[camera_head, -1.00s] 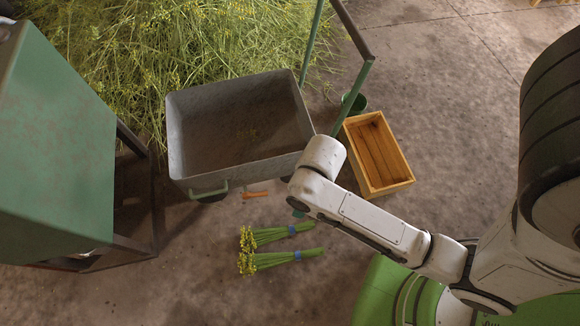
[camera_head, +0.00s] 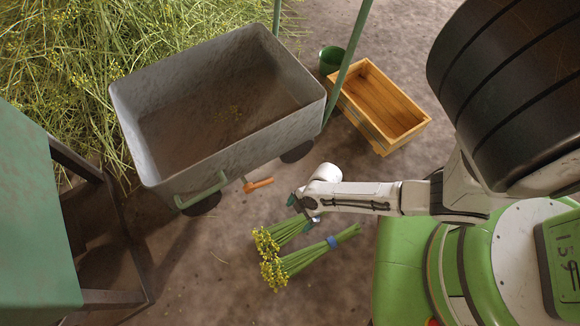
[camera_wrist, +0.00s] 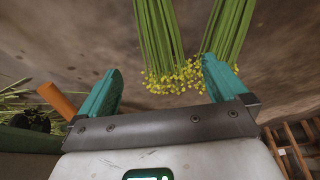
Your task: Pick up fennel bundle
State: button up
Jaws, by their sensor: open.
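Two fennel bundles lie side by side on the floor, green stems with yellow flower heads. The upper bundle (camera_head: 285,231) is partly hidden by my gripper (camera_head: 303,211), which is over its stem end. The lower bundle (camera_head: 315,254) has a blue band and lies clear of the jaws. In the wrist view my gripper (camera_wrist: 162,85) has its teal fingers spread wide with nothing held. One bundle (camera_wrist: 160,40) shows ahead between the fingers, flowers towards me. The other bundle (camera_wrist: 230,28) is partly behind the right finger.
A grey metal cart (camera_head: 160,160) with green handles stands above the bundles. An orange-handled thing (camera_head: 258,184) is by its near side. A wooden crate (camera_head: 372,135) and green bucket (camera_head: 330,60) are upper right. Cut herb (camera_head: 60,50) is piled upper left.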

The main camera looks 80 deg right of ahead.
aim_at(293, 225)
jog(key=b+x, duration=0.1)
jog(key=x, duration=0.1)
jog(key=b+x, duration=0.1)
jog(key=x, duration=0.1)
jog(key=d+x, duration=0.1)
jog(key=shift+s+a+f+b, duration=0.1)
jog(key=shift+s+f+b, duration=0.25)
jog(key=shift+f, duration=0.3)
jog(key=shift+a+b+x, duration=0.15)
jog(key=shift+b+x, duration=0.8)
jog(key=shift+x, duration=0.6)
jog(key=shift+a+b+x, duration=0.15)
jog(key=shift+b+x, duration=0.75)
jog(key=shift+x, duration=0.6)
jog(key=shift+w+r, duration=0.15)
jog(key=shift+c, duration=0.4)
jog(key=c, duration=1.1)
